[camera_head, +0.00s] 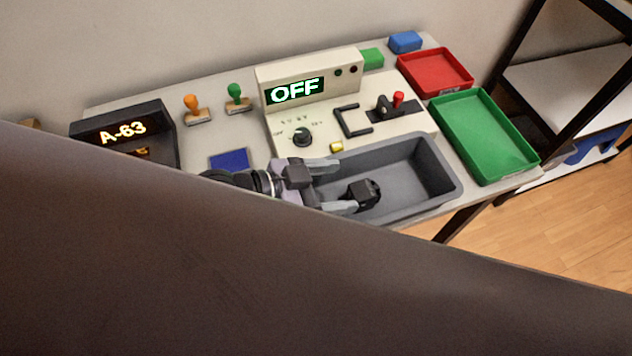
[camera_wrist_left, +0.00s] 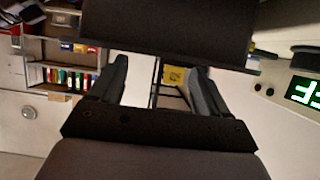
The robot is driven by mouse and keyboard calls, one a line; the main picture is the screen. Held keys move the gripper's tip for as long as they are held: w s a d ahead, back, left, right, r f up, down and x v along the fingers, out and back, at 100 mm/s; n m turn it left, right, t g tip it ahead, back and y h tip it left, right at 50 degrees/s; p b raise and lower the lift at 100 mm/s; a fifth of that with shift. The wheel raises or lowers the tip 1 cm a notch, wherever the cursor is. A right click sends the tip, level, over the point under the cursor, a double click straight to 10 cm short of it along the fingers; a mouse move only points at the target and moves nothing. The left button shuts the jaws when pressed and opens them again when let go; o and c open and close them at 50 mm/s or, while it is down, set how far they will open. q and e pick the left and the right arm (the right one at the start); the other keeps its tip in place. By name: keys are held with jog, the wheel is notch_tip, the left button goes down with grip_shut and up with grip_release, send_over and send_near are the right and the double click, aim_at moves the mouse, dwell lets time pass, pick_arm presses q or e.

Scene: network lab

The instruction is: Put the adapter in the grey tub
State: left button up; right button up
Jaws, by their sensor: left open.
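The grey tub (camera_head: 437,163) sits at the front of the table. A small black block (camera_head: 366,191), which looks like the adapter, is inside the tub, near its front left part. My left gripper (camera_head: 346,185) is over the tub's left part with its fingers spread, just left of the block. The lower fingertip is close to the block; I cannot tell whether they touch. The open fingers also show in the left wrist view (camera_wrist_left: 158,85), where I cannot clearly make out the adapter. My right gripper is in neither view.
A beige console with an OFF display (camera_head: 295,90) stands behind the tub. A green tray (camera_head: 487,135) and a red tray (camera_head: 436,72) are to the right. A dark A-63 display box (camera_head: 123,131), stamps and a blue pad (camera_head: 229,160) are to the left. A large dark surface hides the foreground.

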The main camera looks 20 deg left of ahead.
pick_arm(q)
jog(key=shift+v, duration=1.7)
jog(key=shift+s, duration=0.1)
